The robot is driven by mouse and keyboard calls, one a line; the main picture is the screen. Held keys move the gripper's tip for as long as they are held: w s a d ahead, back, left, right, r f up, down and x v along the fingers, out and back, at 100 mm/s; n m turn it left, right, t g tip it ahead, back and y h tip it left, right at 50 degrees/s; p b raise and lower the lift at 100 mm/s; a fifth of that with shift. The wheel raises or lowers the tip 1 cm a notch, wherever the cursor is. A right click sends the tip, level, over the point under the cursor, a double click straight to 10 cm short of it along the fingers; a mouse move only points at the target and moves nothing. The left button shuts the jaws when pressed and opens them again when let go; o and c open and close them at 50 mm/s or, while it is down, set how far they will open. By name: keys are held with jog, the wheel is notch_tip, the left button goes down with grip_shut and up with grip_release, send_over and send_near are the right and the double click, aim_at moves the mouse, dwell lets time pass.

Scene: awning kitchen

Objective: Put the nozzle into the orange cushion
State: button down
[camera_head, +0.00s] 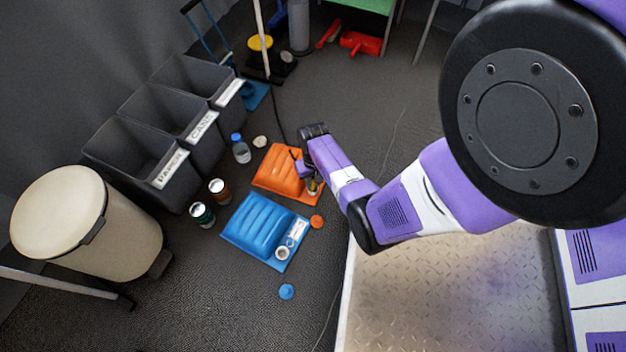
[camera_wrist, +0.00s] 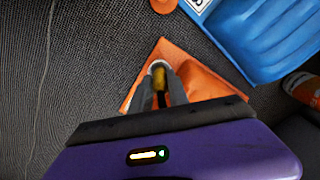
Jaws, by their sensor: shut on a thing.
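The orange cushion (camera_head: 276,168) lies on the dark floor, and its corner and ridged side show in the wrist view (camera_wrist: 200,82). My gripper (camera_head: 311,184) is low over the cushion's near right end. In the wrist view my gripper (camera_wrist: 160,88) is shut on a small yellowish nozzle (camera_wrist: 159,74). The nozzle is at a pale round spot (camera_wrist: 157,64) near the cushion's corner. The fingers hide part of it, and I cannot tell whether its tip is inside the spot or just above it.
A blue cushion (camera_head: 261,224) lies close beside the orange one. An orange disc (camera_head: 317,221) and a blue disc (camera_head: 286,291) lie on the floor. Two cans (camera_head: 202,215), a bottle (camera_head: 240,150) and dark bins (camera_head: 150,145) stand left.

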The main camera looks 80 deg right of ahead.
jog(key=shift+f+b, duration=0.3)
jog(key=shift+f, duration=0.25)
jog(key=c, duration=0.7)
grip_release()
notch_tip(320, 180, up, 8)
jog(key=p, duration=0.8)
dwell(0.3)
dwell(0.5)
